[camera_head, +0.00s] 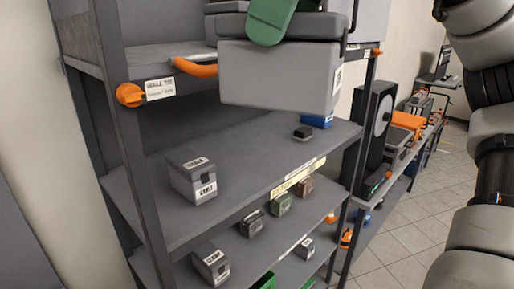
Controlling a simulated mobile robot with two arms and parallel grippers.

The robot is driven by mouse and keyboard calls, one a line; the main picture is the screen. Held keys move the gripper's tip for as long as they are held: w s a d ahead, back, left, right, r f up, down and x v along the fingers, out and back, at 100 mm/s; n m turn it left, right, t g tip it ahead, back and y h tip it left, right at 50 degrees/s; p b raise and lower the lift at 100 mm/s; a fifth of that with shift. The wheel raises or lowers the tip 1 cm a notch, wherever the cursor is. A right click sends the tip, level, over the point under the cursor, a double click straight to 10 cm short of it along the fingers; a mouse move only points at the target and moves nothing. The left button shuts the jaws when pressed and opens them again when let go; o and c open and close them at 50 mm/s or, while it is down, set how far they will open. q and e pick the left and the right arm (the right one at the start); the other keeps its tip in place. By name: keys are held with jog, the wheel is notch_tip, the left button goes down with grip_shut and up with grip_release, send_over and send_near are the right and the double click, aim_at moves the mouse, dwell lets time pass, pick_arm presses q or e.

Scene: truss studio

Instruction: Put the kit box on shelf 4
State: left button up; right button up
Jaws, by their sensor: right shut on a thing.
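A large grey box (278,78) with a dark grey top part and a white label on its right side hangs at the top centre, in front of the upper shelf's edge. I take it for the kit box, held by my right gripper. A green piece (270,18) lies over its top. My right arm (490,160) comes up along the right edge and leaves at the top; the jaws cannot be made out clearly. Below the box is a grey shelf (250,178) with a pale yellow label (298,177) on its front edge. My left gripper is out of view.
A small grey labelled box (192,178) stands on that shelf at left, with a small black item (302,133) and a blue one (317,121) farther back. The shelf's middle is free. Shelf posts (145,180) frame it. A bench with a black speaker stands at right.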

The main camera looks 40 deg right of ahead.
jog(key=w+a+f+n+g, duration=0.2)
jog(key=f+n, duration=0.6)
jog(key=f, duration=0.7)
jog(key=w+a+f+n+g, duration=0.2)
jog(key=f+n, duration=0.6)
jog(key=f, duration=0.8)
jog(key=w+a+f+n+g, duration=0.3)
jog(key=f+n, duration=0.6)
jog(key=f, duration=0.6)
jog(key=shift+w+f+g, duration=0.2)
jog(key=shift+g, duration=0.1)
jog(key=shift+s, duration=0.1)
